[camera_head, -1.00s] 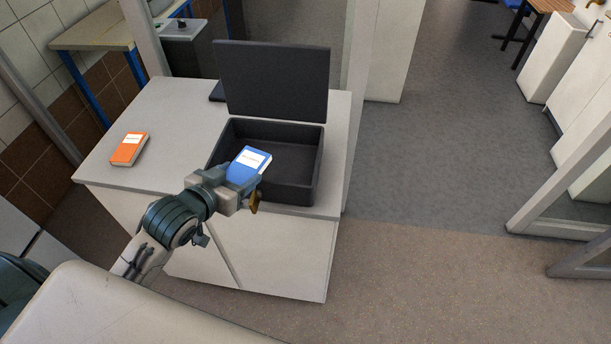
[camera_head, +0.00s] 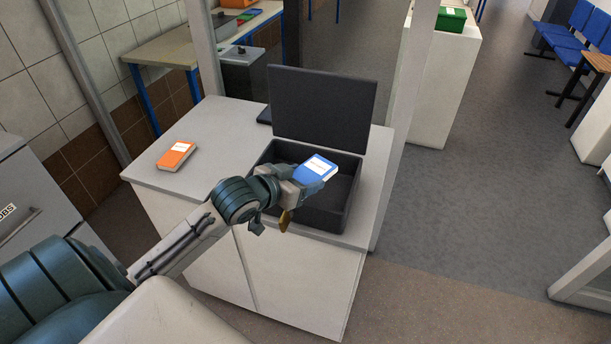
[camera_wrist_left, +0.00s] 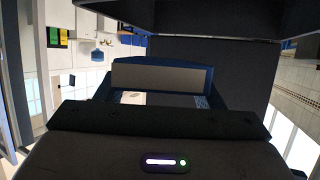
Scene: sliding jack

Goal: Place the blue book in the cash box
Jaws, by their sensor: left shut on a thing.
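The blue book (camera_head: 316,168) has a white label on its cover and is held at the cash box. The cash box (camera_head: 325,217) is black, with its lid (camera_head: 322,108) standing open at the back, on a pale cabinet. My left gripper (camera_head: 302,184) is shut on the book, above the box's front left part. The book covers part of the box opening, and I cannot tell how high it is above the rim. In the left wrist view, dark and blue surfaces fill the middle, and the book's outline is unclear. My right gripper is not in view.
An orange book (camera_head: 176,156) lies on the left of the cabinet top (camera_head: 205,135). A post stands close to the cabinet's right side. Open floor lies to the right.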

